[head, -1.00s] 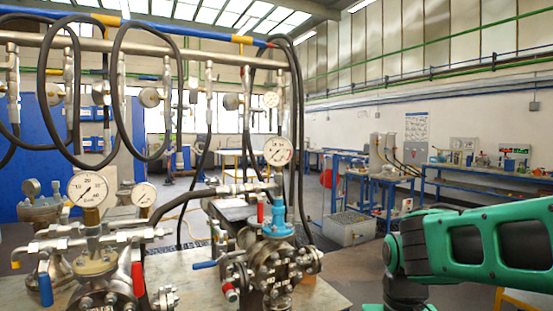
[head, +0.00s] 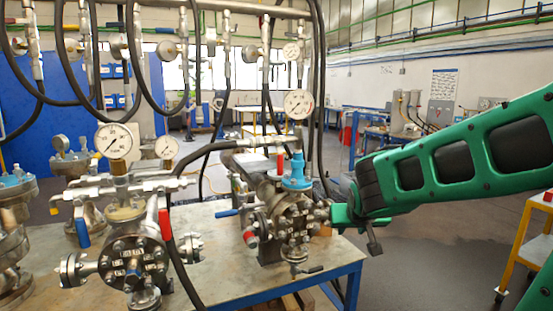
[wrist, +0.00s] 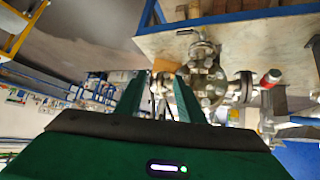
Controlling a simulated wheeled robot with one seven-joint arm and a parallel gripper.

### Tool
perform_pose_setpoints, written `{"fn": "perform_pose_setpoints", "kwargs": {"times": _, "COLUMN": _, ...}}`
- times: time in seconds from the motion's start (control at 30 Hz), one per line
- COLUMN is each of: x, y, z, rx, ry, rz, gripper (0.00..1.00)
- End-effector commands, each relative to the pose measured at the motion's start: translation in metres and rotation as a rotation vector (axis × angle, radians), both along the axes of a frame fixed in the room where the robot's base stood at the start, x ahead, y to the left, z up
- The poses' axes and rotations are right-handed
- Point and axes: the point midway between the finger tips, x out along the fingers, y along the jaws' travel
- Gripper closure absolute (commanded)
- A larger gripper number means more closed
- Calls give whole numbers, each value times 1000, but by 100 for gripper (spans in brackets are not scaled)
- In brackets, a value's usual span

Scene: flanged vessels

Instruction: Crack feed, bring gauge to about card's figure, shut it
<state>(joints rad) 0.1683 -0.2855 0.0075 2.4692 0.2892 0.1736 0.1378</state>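A flanged vessel (head: 290,218) with a blue top fitting stands at the right of the bench, with a round dial gauge (head: 298,103) above it. It carries a red lever (head: 280,163), a blue lever (head: 227,213) and a red-ended handle (head: 250,239). A second flanged vessel (head: 135,258) at left has a larger gauge (head: 117,140) and a smaller one (head: 166,148). My gripper (head: 342,215) is at the right vessel's right side. In the wrist view my gripper (wrist: 160,80) has its fingers apart, nothing clearly between them. Which valve is the feed, and the card, I cannot tell.
Black hoses (head: 148,65) hang from an overhead pipe. The bench (head: 225,265) has a blue frame, its edge below my gripper. A small orange-tan block (head: 326,231) shows beside the right vessel. A yellow trolley (head: 530,245) stands at right; open floor lies between.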

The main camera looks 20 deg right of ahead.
Motion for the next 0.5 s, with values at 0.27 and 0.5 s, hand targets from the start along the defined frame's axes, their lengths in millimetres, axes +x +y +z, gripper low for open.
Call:
{"fn": "perform_pose_setpoints", "kwargs": {"times": 0.27, "x": 122, "y": 53, "z": 76, "rx": -149, "ry": -422, "rz": 168, "gripper": 65}}
{"fn": "perform_pose_setpoints", "kwargs": {"times": 0.5, "x": 168, "y": 107, "z": 128, "rx": -190, "ry": -685, "rz": 285, "gripper": 65}}
